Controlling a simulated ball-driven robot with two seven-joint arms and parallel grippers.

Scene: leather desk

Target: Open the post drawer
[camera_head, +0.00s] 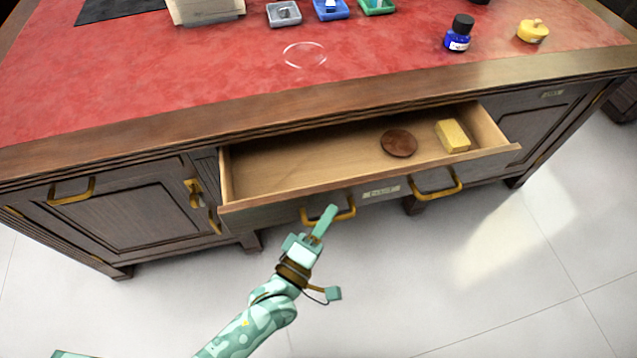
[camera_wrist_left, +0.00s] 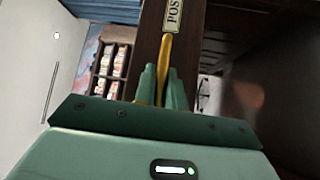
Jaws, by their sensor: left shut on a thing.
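The post drawer (camera_head: 290,172) in the middle of the desk is pulled out, and its bare wooden inside shows in the head view. A brown round disc (camera_head: 399,143) and a yellow block (camera_head: 452,136) lie in its right half. Its front carries a label, which shows as a "POS" plate (camera_wrist_left: 173,14) in the left wrist view, and two brass handles. My left gripper (camera_head: 328,218) is shut on the left brass handle (camera_head: 345,211); the handle also shows between the fingers in the left wrist view (camera_wrist_left: 165,55). My right gripper is in neither view.
The red leather desk top (camera_head: 200,85) holds a blue ink bottle (camera_head: 458,36), a yellow lidded pot (camera_head: 532,31) and small trays (camera_head: 284,13) at the back. A cupboard door (camera_head: 115,205) is left of the drawer. Clear tiled floor (camera_head: 430,280) lies in front.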

